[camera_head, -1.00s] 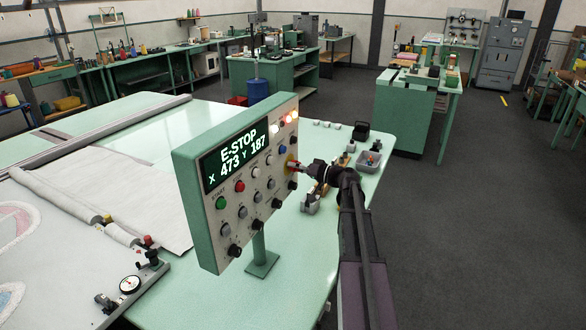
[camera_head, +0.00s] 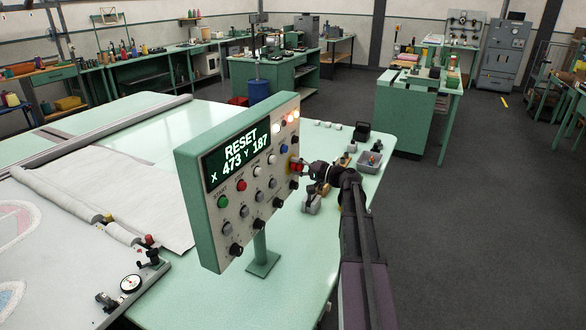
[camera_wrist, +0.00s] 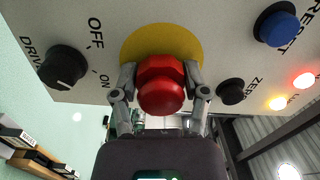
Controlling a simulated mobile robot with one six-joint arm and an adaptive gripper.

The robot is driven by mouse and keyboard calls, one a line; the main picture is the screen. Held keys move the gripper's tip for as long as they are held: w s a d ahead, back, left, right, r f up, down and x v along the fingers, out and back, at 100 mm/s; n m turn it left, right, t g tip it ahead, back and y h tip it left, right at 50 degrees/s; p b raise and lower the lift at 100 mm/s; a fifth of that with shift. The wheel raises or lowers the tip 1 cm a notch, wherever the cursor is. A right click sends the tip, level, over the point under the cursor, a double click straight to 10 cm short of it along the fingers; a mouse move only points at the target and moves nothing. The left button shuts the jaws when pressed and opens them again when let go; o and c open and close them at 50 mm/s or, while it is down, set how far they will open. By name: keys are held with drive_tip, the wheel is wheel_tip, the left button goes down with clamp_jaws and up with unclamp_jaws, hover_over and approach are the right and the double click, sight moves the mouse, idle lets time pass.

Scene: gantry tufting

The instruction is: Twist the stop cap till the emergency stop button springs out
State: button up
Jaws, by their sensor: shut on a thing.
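The red stop cap (camera_wrist: 163,84) sits on a yellow disc (camera_wrist: 180,38) on the control panel in the wrist view. My gripper (camera_wrist: 163,85) has one finger on each side of the cap, shut on it. In the head view my gripper (camera_head: 303,166) reaches the right edge of the panel (camera_head: 228,238), where the red cap (camera_head: 295,164) shows small, partly hidden by the gripper. The panel's display (camera_head: 236,158) reads "RESET" with X 473 Y 187.
A black drive knob (camera_wrist: 63,67) lies left of the cap, a small black knob (camera_wrist: 231,92) and a blue button (camera_wrist: 278,25) right of it. The panel stands on a post on the green table (camera_head: 310,260).

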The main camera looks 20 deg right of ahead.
drive_tip(key=shift+d+m, duration=0.15)
drive_tip(key=shift+m, duration=0.65)
drive_tip(key=o, duration=1.1)
drive_tip(key=shift+s+d, duration=0.1)
drive_tip(key=shift+d, duration=0.05)
drive_tip(key=shift+o, duration=0.2)
drive_tip(key=shift+s, duration=0.1)
drive_tip(key=shift+v, duration=3.6)
